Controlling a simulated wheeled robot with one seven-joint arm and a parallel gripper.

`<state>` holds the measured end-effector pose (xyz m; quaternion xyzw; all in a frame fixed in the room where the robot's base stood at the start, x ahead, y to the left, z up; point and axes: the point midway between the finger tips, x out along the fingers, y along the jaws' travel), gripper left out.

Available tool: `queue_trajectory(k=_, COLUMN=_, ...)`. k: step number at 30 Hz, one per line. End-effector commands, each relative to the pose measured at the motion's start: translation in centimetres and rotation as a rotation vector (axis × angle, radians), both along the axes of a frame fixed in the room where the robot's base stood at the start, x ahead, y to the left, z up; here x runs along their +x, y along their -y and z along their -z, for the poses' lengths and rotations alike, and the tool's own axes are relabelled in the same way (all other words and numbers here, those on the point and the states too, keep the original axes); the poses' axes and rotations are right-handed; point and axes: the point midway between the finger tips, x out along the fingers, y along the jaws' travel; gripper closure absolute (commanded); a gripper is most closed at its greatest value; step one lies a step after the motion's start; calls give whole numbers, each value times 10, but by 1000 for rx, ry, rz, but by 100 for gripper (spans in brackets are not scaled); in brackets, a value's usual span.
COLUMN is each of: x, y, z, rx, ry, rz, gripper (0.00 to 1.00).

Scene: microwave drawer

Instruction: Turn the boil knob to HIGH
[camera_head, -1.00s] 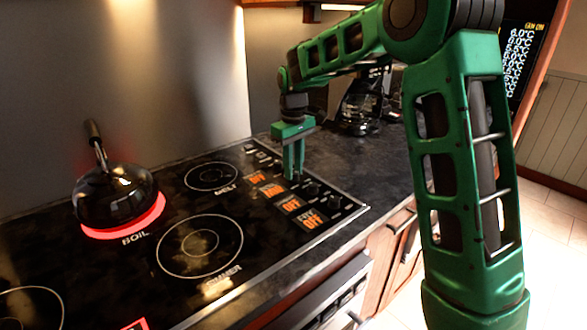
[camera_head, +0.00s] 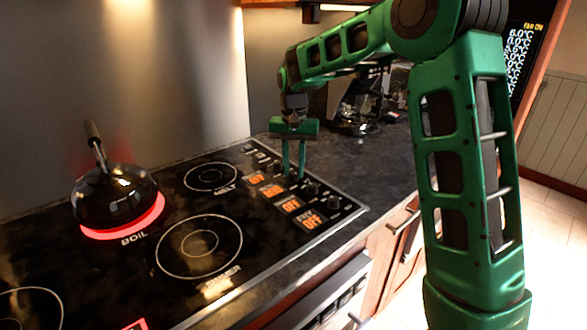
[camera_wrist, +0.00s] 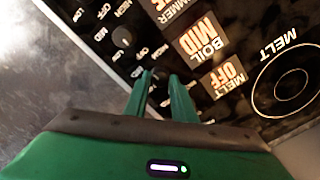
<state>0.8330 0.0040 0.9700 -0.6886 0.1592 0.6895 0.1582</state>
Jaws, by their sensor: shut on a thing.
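My gripper (camera_head: 293,178) points down at the row of knobs on the right of the cooktop. Its fingertips (camera_wrist: 163,77) are shut on the boil knob, which they mostly hide. In the wrist view the boil display (camera_wrist: 207,38) reads MID in lit letters. The same display (camera_head: 272,191) is small in the head view. The boil burner (camera_head: 143,230) glows red at the left, and a dark lidded pan (camera_head: 115,197) with an upright handle sits on it.
The melt display (camera_wrist: 224,77) reads OFF. A neighbouring knob (camera_wrist: 122,36) is close to the fingers, with LOW, MID and HIGH marks around it. A glass coffee pot (camera_head: 358,112) stands behind my gripper. The dark counter (camera_head: 370,172) is clear on the right.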

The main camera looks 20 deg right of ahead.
Motion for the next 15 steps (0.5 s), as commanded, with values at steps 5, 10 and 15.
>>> queue_trajectory(k=5, x=4, y=0, z=-3, rx=3, ry=13, rz=168, gripper=99)
queue_trajectory(k=10, x=4, y=-1, z=-3, rx=4, ry=12, rz=327, gripper=99)
queue_trajectory(k=15, x=4, y=-2, z=-3, rx=6, ry=13, rz=486, gripper=99)
